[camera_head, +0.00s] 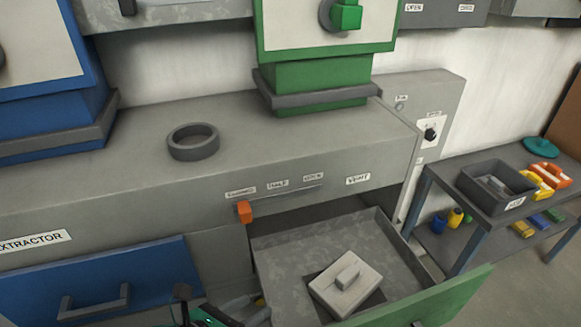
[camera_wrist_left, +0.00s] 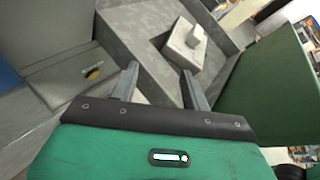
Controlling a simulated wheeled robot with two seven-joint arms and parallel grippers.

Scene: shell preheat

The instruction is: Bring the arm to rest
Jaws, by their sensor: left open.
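My left gripper (camera_wrist_left: 160,82) is open, with nothing between its two grey fingers in the left wrist view. In the head view only a small teal and black part of my left arm shows at the bottom edge, left of the open green-fronted drawer (camera_head: 285,250). In the left wrist view the fingers point toward the drawer's side wall. A pale square block with a raised grip (camera_head: 345,285) sits inside the drawer, apart from the fingers; it also shows in the left wrist view (camera_wrist_left: 184,52). My right gripper is not in view.
A blue drawer front with a handle (camera_head: 125,280) is at the lower left. A grey ring (camera_head: 193,142) lies on the grey cabinet top (camera_head: 110,175). An orange slider knob (camera_head: 244,211) is on the cabinet front. A side table with a dark bin (camera_head: 492,205) stands right.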

